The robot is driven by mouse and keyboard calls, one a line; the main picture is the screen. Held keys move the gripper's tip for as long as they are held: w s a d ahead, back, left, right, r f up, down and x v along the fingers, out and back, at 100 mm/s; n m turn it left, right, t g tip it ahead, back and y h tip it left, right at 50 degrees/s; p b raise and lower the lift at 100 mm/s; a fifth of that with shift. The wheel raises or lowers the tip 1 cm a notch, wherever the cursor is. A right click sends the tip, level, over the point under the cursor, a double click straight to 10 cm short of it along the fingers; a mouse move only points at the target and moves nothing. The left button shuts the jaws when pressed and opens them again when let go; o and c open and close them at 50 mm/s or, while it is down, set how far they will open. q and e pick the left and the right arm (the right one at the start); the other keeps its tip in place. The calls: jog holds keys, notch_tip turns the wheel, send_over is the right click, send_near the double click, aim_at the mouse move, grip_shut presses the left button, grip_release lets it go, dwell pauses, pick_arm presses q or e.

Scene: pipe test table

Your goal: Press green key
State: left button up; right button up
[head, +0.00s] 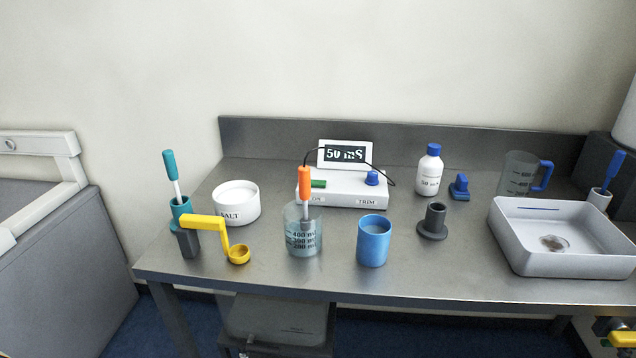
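The green key (318,184) is on the left of the top of a white meter box (343,187) at the back of the steel table. A blue knob (372,178) is on the right of the same box, above the label "TRIM". The left label is partly hidden by the orange probe (305,186), which stands in a beaker (303,240) in front of the box. The display (345,154) behind the key reads "50 mS". Neither of my grippers shows in the head view. Nothing is seen touching the key.
A white salt bowl (236,203) and a yellow scoop (238,253) stand left of the beaker. A blue cup (374,241), grey flanged piece (434,220) and white bottle (429,172) are to the right. A white tray (560,262) fills the right end.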

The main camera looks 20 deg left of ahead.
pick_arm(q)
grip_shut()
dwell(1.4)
